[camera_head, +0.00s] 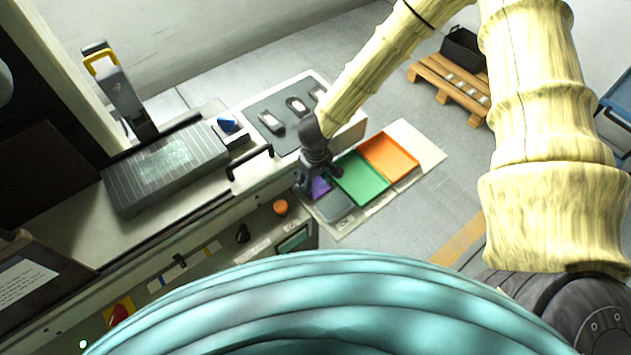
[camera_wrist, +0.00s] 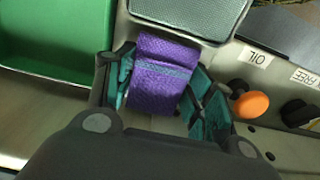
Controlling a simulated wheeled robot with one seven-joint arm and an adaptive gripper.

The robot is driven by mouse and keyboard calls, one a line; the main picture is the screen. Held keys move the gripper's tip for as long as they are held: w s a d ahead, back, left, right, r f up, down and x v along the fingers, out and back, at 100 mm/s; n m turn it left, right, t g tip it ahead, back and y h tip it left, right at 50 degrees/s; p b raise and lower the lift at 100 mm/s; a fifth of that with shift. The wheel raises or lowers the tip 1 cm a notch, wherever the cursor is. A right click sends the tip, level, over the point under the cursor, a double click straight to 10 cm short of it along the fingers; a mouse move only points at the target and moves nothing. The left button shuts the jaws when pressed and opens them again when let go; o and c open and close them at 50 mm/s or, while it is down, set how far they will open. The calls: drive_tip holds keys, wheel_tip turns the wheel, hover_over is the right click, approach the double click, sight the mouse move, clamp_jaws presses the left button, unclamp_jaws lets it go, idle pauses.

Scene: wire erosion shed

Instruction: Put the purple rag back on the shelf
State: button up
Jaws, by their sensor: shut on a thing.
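The purple rag (camera_wrist: 160,78) is a folded cloth with a bluish stripe, held between the teal-padded fingers of my gripper (camera_wrist: 162,100) in the wrist view. In the head view, part of the rag (camera_head: 319,187) shows just below my gripper (camera_head: 318,180). My gripper is shut on it. A pale shelf (camera_head: 408,178) with coloured trays lies under and beside the gripper. I cannot tell whether the rag touches the shelf surface.
A green tray (camera_head: 362,180), an orange tray (camera_head: 389,157) and a grey tray (camera_head: 335,207) are close by. A label reading OIL (camera_wrist: 255,57) and an orange knob (camera_wrist: 252,104) are right of the rag. The machine table (camera_head: 225,180) is at left; a pallet (camera_head: 452,88) stands behind.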

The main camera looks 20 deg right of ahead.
sight(315, 184)
drive_tip(key=shift+f, duration=0.1)
drive_tip(key=o, duration=0.9)
wheel_tip(315, 184, up, 12)
drive_tip(key=b, duration=0.1)
idle(0.5)
